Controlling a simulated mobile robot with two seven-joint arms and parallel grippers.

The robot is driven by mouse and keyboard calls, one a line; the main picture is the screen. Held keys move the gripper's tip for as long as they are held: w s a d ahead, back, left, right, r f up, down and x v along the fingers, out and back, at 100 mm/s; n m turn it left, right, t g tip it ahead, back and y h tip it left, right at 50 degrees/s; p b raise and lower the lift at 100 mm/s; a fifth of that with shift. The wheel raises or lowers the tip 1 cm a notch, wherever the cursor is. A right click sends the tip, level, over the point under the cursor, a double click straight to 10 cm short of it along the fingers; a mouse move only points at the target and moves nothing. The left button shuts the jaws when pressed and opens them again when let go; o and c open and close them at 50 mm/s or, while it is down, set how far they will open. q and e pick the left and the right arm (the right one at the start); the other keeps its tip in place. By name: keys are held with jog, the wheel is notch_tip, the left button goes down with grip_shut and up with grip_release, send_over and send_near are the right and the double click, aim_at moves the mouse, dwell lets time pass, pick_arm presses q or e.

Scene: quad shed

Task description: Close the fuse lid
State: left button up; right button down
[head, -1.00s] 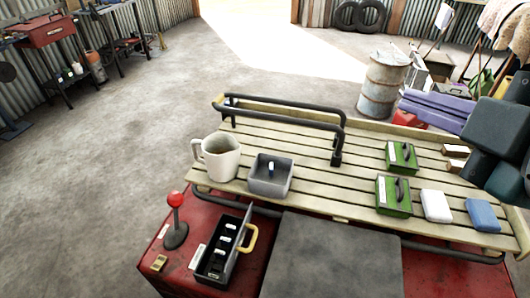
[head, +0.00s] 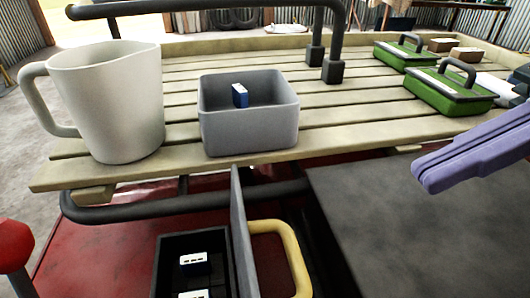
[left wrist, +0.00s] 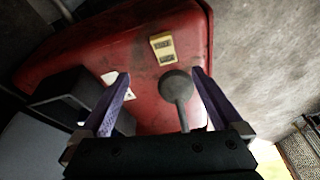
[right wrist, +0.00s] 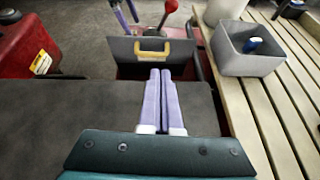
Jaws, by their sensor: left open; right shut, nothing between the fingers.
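The fuse box (head: 165,260) is a dark open box on the red surface, with white-labelled fuses in it. Its grey lid (head: 238,225) stands upright on the box's right side, with a yellow handle (head: 284,250) on the outer face. In the right wrist view, the lid (right wrist: 122,50) and handle (right wrist: 152,56) are just beyond the fingertips. My right gripper (head: 425,178), purple-fingered, is shut and empty, right of the lid; its fingers (right wrist: 160,74) point towards the handle. My left gripper (left wrist: 162,75) is open and empty above the red surface, near the grey base of the red-knobbed lever (left wrist: 176,86).
The red knob (head: 14,245) stands left of the box. A white mug (head: 110,105), a grey bin (head: 248,130) with a blue fuse, and green boxes (head: 450,95) stand on the slatted rack. A flat dark surface (head: 420,235) lies clear right of the lid.

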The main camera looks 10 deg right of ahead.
aim_at(342, 236)
pick_arm(q)
jog(key=shift+w+a+f, duration=0.1)
jog(key=shift+w+f, duration=0.15)
jog(key=shift+f, duration=0.3)
pick_arm(e)
jog(key=shift+s+d+f+n, duration=0.2)
jog(key=shift+d+f+n, duration=0.1)
jog(key=shift+f, duration=0.4)
pick_arm(q)
jog(key=shift+r, duration=0.1)
pick_arm(e)
jog(key=shift+f, duration=0.1)
pick_arm(q)
jog(key=shift+r+p, duration=0.7)
jog(key=shift+p, duration=0.05)
pick_arm(e)
jog(key=x, duration=0.9)
jog(key=shift+s+a+f, duration=0.2)
jog(key=shift+s+f, duration=0.05)
jog(key=shift+s, duration=0.05)
pick_arm(q)
jog(key=shift+s, duration=0.1)
pick_arm(e)
jog(key=shift+w+r+h, duration=0.1)
jog(key=shift+h, duration=0.2)
